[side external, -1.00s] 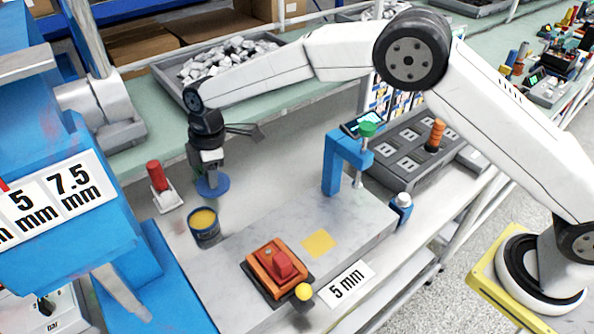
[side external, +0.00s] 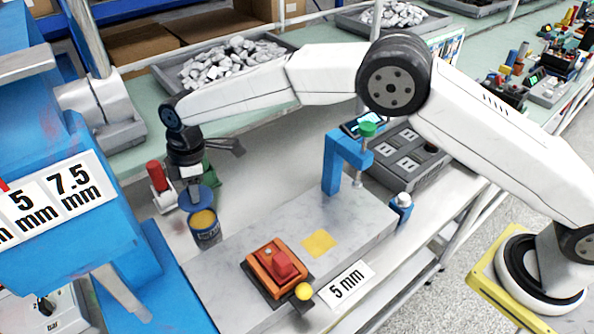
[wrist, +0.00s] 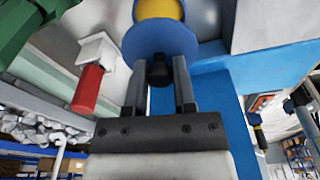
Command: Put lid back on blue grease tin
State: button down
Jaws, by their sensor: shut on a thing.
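The blue grease tin (side external: 205,235) stands upright and open on the bench, with yellow grease showing inside. My gripper (side external: 193,182) is shut on the black knob of the round blue lid (side external: 190,203) and holds it just above and behind the tin, slightly left in the side view. The lid hides part of the tin's far rim; I cannot tell if they touch. In the wrist view the lid (wrist: 150,42) hangs between the fingers (wrist: 160,80), its knob between the tips. The yellow grease (wrist: 158,9) shows past the lid's edge.
A red-handled item on a white base (side external: 160,186) stands left of the gripper. A green object (side external: 213,172) is behind it. A grey slab (side external: 240,290) bears an orange-red switch box (side external: 277,268). A blue clamp (side external: 338,165) stands right. A blue machine (side external: 70,270) fills the left.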

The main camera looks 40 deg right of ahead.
aim_at(198, 204)
jog(key=shift+f, duration=2.5)
jog(key=shift+f, duration=0.15)
dwell(0.6)
grip_release()
dwell(0.4)
jog(key=shift+r, duration=3.5)
grip_shut()
